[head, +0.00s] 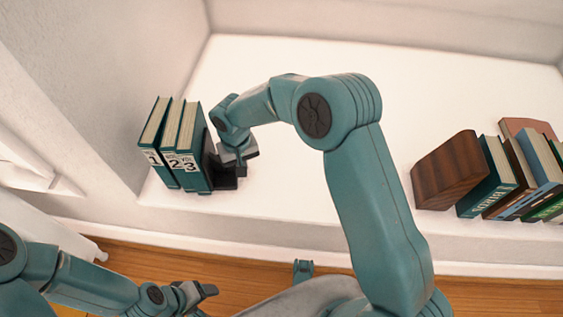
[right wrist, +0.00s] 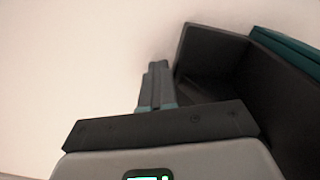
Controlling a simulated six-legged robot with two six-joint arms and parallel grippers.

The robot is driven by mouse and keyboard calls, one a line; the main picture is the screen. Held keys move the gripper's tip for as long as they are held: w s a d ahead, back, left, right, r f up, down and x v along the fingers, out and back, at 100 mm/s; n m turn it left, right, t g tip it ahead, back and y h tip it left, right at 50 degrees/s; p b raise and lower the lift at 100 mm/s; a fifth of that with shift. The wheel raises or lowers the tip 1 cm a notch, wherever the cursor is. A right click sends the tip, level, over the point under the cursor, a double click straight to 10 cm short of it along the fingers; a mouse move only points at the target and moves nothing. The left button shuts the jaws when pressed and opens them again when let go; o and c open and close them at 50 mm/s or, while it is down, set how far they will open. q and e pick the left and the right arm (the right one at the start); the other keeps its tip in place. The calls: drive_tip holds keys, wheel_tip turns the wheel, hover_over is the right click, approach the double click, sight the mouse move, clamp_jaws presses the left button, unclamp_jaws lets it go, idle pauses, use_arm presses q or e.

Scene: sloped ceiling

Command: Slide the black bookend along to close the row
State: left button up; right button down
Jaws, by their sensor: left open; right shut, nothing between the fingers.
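Three teal books numbered 1 (head: 158,145), 2 (head: 178,145) and 3 (head: 197,155) stand upright in a row at the left end of the white shelf. The black bookend (head: 224,176) stands at the right side of book 3; a gap is hard to judge. In the right wrist view the bookend (right wrist: 213,55) is close at the right, with a teal cover (right wrist: 290,45) behind it. My right gripper (head: 242,155) is shut and empty beside the bookend; its fingers (right wrist: 156,85) show there too, contact unclear. My left gripper (head: 203,291) is open, low in front of the shelf.
The white shelf (head: 300,185) is clear between the bookend and a brown wooden block (head: 448,172) at the right. Several other books (head: 490,180) stand or lean beyond the block. A wall (head: 125,70) closes the left side. Wooden floor (head: 160,255) lies below the shelf's front.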

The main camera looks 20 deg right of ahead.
sight(215, 164)
drive_tip(key=shift+w+a+r+p, duration=0.15)
drive_tip(key=shift+w+a, duration=0.5)
drive_tip(key=shift+a, duration=0.4)
drive_tip(key=shift+w+a+f+p, duration=0.1)
drive_tip(key=shift+w+a+p, duration=0.1)
drive_tip(key=shift+w+a, duration=0.65)
drive_tip(key=shift+w+a+r+p, duration=0.15)
drive_tip(key=shift+w+a, duration=0.25)
drive_tip(key=shift+a, duration=0.85)
drive_tip(key=shift+s+d+f, duration=0.1)
drive_tip(key=shift+s+d, duration=0.2)
drive_tip(key=shift+d, duration=0.2)
drive_tip(key=shift+s+d+f, duration=0.1)
drive_tip(key=shift+s+d, duration=0.15)
drive_tip(key=shift+d, duration=0.2)
wheel_tip(215, 164, up, 10)
drive_tip(key=p, duration=0.7)
drive_tip(key=shift+r, duration=0.1)
